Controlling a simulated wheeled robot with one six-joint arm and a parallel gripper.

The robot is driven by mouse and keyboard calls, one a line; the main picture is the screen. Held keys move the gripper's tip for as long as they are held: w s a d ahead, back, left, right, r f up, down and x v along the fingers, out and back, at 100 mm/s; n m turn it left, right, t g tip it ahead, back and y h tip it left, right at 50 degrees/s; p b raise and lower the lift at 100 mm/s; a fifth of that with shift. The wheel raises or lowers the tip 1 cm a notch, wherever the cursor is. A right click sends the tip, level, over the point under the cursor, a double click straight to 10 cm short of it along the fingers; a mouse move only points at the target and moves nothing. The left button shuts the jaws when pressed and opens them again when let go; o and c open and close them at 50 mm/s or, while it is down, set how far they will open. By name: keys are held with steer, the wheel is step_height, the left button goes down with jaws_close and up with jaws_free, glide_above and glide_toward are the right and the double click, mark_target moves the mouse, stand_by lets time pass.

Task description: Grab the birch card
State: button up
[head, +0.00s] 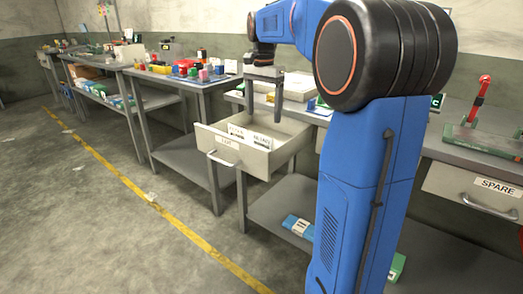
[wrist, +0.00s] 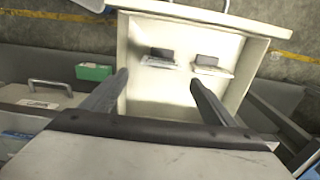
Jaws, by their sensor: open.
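Two pale cards with dark markings stand in an open drawer, one on the left (head: 237,131) and one on the right (head: 263,141) in the head view. Their print is too small to read surely, so I cannot tell which is the birch card. In the wrist view, two pale cards with dark patches also show, at left (wrist: 158,62) and at right (wrist: 212,70). My gripper (head: 264,107) is open and empty, pointing down above the back part of the drawer. In the wrist view its fingers (wrist: 158,78) are spread, apart from both cards.
The cream drawer (head: 285,160) is pulled out from the bench, its handle at the front. A shut drawer marked SPARE (head: 490,190) is at right. Blue (head: 298,227) and green (wrist: 93,72) boxes lie below. A neighbouring bench (head: 215,85) holds small coloured objects. The left floor is mostly clear.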

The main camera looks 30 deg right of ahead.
glide_above(262, 143)
steer(key=f, duration=0.7)
steer(key=shift+d+f, duration=0.2)
steer(key=shift+d, duration=0.1)
steer(key=shift+w+a+f, duration=0.1)
steer(key=shift+f, duration=1.25)
steer(key=shift+a+f, duration=0.1)
steer(key=shift+f, duration=1.25)
steer(key=shift+c, duration=0.6)
steer(key=c, duration=0.7)
